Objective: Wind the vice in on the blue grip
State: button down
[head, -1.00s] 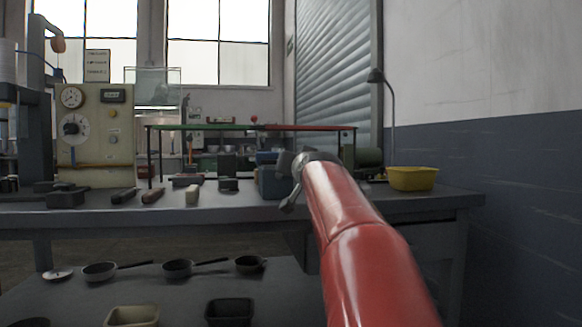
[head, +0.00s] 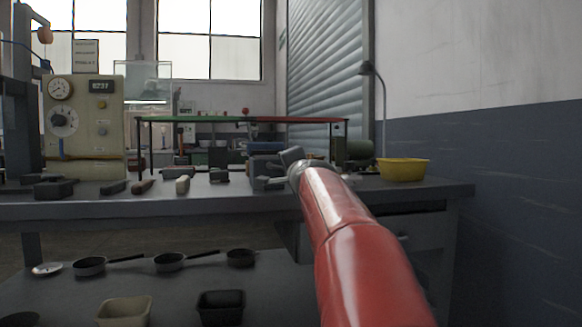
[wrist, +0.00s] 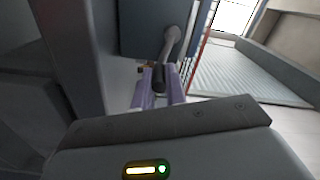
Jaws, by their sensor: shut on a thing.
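The vice (head: 266,149) is a blue-grey block on the far side of the bench, partly hidden by my gripper. In the wrist view its blue-grey body (wrist: 140,28) fills the top middle. A grey crank (wrist: 173,40) comes down from it and ends in a dark handle (wrist: 159,78). My gripper (wrist: 158,92) is shut on that handle, with a pale purple finger on each side. In the head view my gripper (head: 278,172) is at the vice's front right, at the end of my red arm. I cannot make out the blue grip or the jaw gap.
The bench (head: 230,205) carries several small tools to the left of the vice. A yellow bin (head: 403,169) and a lamp (head: 382,110) stand to the right. A red and green rail (head: 245,119) runs behind. Pans (head: 170,262) and two bins lie on the lower shelf.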

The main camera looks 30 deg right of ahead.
jog(key=shift+w+a+f+m, duration=0.25)
jog(key=shift+f+m, duration=0.2)
jog(key=shift+m, duration=0.55)
jog(key=shift+a, duration=0.1)
jog(key=c, duration=1.4)
grip_release()
jog(key=shift+w+f, duration=0.1)
jog(key=shift+w, duration=0.05)
jog(key=shift+c, duration=0.2)
jog(key=shift+s, duration=0.5)
jog(key=v, duration=0.7)
jog(key=shift+a, duration=0.1)
